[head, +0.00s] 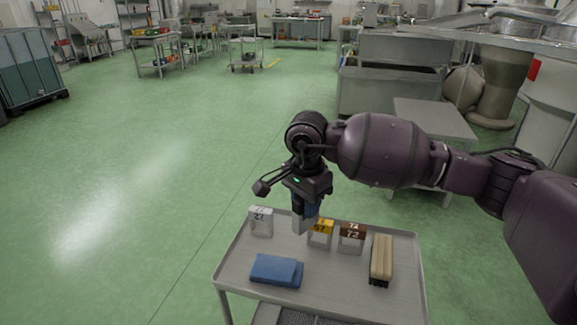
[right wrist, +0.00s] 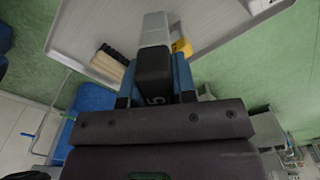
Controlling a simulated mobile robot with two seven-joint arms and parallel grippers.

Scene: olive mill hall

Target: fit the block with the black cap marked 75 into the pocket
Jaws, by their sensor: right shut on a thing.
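My right gripper (head: 306,212) is over the back middle of the grey cart top, pointing down. In the right wrist view its blue fingers (right wrist: 156,82) are shut on a block (right wrist: 154,28) by its black cap (right wrist: 153,68). A light "5" shows on the cap; the rest of the mark is hidden. I cannot make out the pocket. My left gripper is not in view.
On the cart top (head: 235,262) stand a white-capped block (head: 260,221) at left and a brown-capped block (head: 352,237) right of the yellow one. A folded blue cloth (head: 276,270) and a brush (head: 381,258) lie nearer. The front middle is bare.

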